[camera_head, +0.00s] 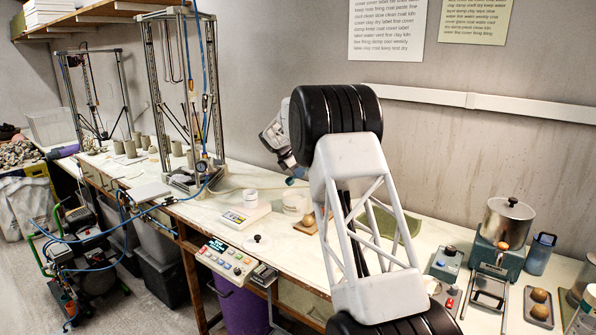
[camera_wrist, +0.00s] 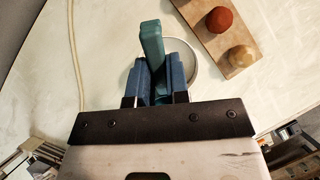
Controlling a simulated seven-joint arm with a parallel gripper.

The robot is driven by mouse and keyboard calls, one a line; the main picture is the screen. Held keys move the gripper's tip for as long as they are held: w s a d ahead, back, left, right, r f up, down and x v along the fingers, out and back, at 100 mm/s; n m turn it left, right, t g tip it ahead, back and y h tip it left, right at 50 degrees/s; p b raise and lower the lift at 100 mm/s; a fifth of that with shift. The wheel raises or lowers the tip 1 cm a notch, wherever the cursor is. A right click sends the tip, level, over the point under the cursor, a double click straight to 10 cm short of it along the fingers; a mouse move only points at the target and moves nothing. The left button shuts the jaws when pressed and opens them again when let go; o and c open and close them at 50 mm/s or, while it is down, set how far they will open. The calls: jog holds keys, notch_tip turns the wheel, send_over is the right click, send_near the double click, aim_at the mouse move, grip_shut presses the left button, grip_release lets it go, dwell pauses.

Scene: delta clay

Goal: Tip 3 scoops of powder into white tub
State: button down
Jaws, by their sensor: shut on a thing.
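My gripper (camera_wrist: 157,80) is shut on a teal scoop (camera_wrist: 152,45) by its handle, between two blue fingers. In the head view my gripper (camera_head: 296,172) hangs over the bench, and a bit of the scoop (camera_head: 290,181) shows below it. The bowl of the scoop and any powder in it cannot be made out. A small white tub (camera_head: 250,198) stands on a scale (camera_head: 245,215) to the left. A pale, translucent round tub (camera_head: 295,204) stands below my gripper. A round pale rim (camera_wrist: 193,62) shows behind the scoop in the wrist view.
A wooden board (camera_wrist: 208,38) carries a red ball (camera_wrist: 219,20) and a tan ball (camera_wrist: 241,57). A tall metal frame (camera_head: 180,95) stands at left. A steel pot (camera_head: 508,220) stands at right.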

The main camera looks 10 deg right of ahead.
jog(key=shift+f, duration=5.25)
jog(key=shift+f, duration=0.2)
jog(key=shift+r, duration=4.45)
jog(key=shift+a, duration=0.15)
jog(key=shift+a+r+m+g, duration=0.2)
jog(key=shift+a+m+g, duration=0.1)
jog(key=shift+a+m, duration=0.2)
jog(key=s+a+r+m+g+y, duration=0.1)
jog(key=a+r+m+y, duration=0.1)
jog(key=a+m, duration=0.3)
jog(key=s+a+r+m+g+y, duration=0.2)
jog(key=a+m, duration=0.4)
jog(key=a, duration=0.4)
jog(key=shift+s+r, duration=0.25)
jog(key=shift+r, duration=0.45)
